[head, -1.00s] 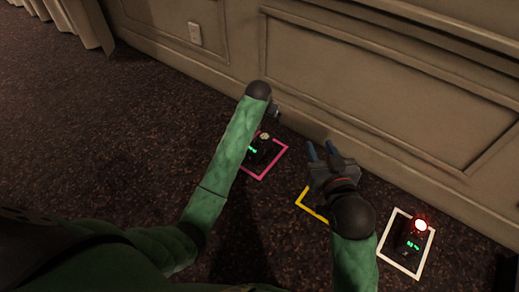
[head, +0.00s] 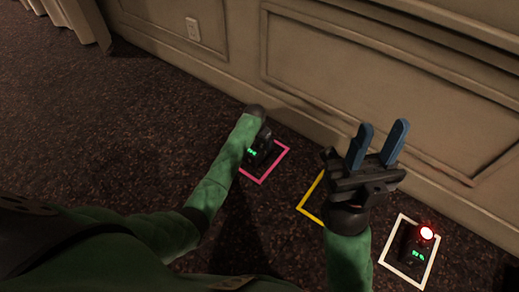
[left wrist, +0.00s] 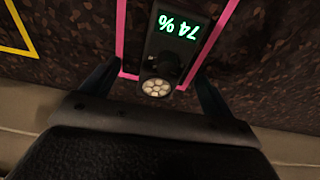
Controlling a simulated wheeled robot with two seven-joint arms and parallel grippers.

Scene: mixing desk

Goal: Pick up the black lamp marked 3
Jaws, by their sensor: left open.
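A black lamp (head: 264,138) stands in the pink square at the centre left of the head view, partly covered by my left arm. In the left wrist view the lamp (left wrist: 160,48) shows a green "74 %" display and a round, pale, unlit light head. My left gripper (left wrist: 156,76) is open, with one finger on each side of the light head; I see no clear contact. A second black lamp (head: 413,250) in the white square has its red light on and a green display. No mark 3 is readable on either lamp. My right gripper (head: 384,126) is open and empty.
The pink outline (head: 276,166), yellow outline (head: 312,206) and white outline (head: 386,248) lie on the dark speckled floor. My right gripper hides part of the yellow one. A panelled wall (head: 330,65) runs close behind them. Floor at the left is clear.

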